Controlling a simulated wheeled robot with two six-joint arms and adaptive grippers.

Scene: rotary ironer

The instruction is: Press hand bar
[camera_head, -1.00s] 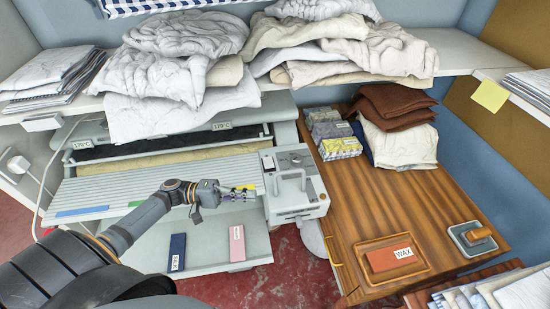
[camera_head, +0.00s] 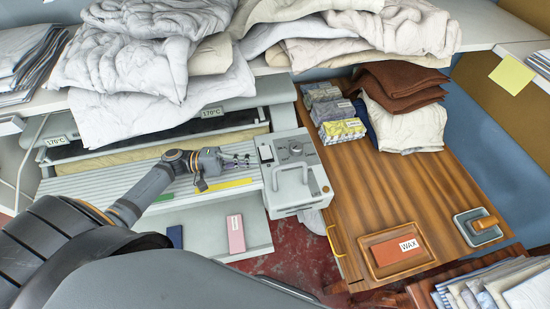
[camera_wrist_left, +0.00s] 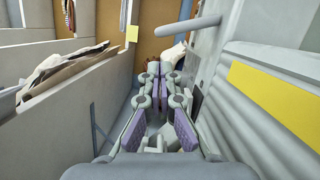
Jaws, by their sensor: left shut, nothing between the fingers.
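The rotary ironer has a slatted front board (camera_head: 100,182) and a light grey control box (camera_head: 300,194) at its right end. A U-shaped grey handle (camera_head: 290,174) stands on the box. I cannot tell for sure which part is the hand bar. My left gripper (camera_head: 240,160) is shut and empty over the right end of the slatted board, just left of the box. In the left wrist view its purple-padded fingers (camera_wrist_left: 164,82) point ahead, with a grey round bar (camera_wrist_left: 190,28) above and beyond them. The right gripper is not in view.
Bedding (camera_head: 155,60) is heaped on the shelf above the ironer. A yellow strip (camera_head: 222,186) lies along the board's front. To the right, a wooden table (camera_head: 400,200) holds a wax tray (camera_head: 370,268), small packs (camera_head: 342,130) and folded cloths (camera_head: 405,125).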

